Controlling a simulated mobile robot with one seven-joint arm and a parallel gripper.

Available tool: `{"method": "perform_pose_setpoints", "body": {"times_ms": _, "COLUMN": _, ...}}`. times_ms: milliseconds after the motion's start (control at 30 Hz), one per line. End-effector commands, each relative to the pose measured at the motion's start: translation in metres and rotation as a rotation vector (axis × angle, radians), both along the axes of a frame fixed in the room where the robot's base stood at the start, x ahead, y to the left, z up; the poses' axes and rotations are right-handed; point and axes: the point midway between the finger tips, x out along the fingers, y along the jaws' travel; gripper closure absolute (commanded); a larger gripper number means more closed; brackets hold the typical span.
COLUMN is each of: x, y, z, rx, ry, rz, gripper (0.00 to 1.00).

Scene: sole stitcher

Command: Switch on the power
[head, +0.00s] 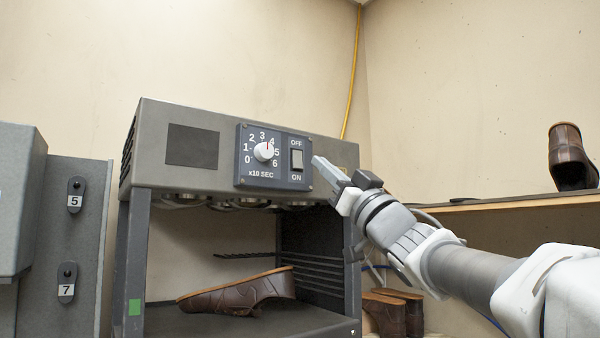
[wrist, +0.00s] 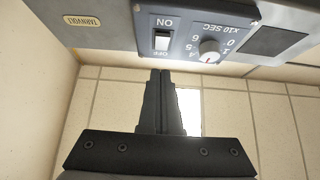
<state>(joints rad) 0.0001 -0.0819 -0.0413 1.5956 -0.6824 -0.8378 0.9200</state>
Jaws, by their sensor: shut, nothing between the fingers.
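The power switch (head: 297,159) is a small rocker between the labels OFF above and ON below, on the right of the dark control panel (head: 243,171). I cannot tell which side of it is pressed. In the wrist view the switch (wrist: 162,40) appears upside down, above the fingertips. My gripper (head: 318,163) is shut and empty. Its fingertips are just right of the panel in the head view. In the wrist view the shut fingers (wrist: 160,74) point toward the switch, with a small gap showing in the picture.
A white timer dial (head: 264,152) sits left of the switch; it also shows in the wrist view (wrist: 210,50). A brown shoe (head: 240,295) lies inside the grey machine (head: 160,150). A wooden shelf (head: 510,203) with a shoe (head: 570,160) is at the right.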

Motion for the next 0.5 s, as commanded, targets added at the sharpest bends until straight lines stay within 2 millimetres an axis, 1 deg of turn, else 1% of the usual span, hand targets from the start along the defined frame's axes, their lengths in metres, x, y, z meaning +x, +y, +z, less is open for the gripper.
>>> {"method": "perform_pose_setpoints", "body": {"times_ms": 33, "x": 0.007, "y": 0.005, "z": 0.010, "rx": 0.001, "ry": 0.001, "rz": 0.003, "gripper": 1.00}}
{"method": "perform_pose_setpoints", "body": {"times_ms": 100, "x": 0.018, "y": 0.012, "z": 0.005, "rx": 0.000, "ry": 0.004, "rz": 0.003, "gripper": 1.00}}
{"method": "perform_pose_setpoints", "body": {"times_ms": 200, "x": 0.028, "y": 0.019, "z": 0.003, "rx": 0.001, "ry": 0.002, "rz": 0.003, "gripper": 1.00}}
{"method": "perform_pose_setpoints", "body": {"times_ms": 300, "x": 0.035, "y": 0.024, "z": 0.002, "rx": 0.000, "ry": 0.001, "rz": 0.001, "gripper": 1.00}}
{"method": "perform_pose_setpoints", "body": {"times_ms": 500, "x": 0.039, "y": 0.027, "z": 0.000, "rx": 0.001, "ry": 0.000, "rz": 0.001, "gripper": 1.00}}
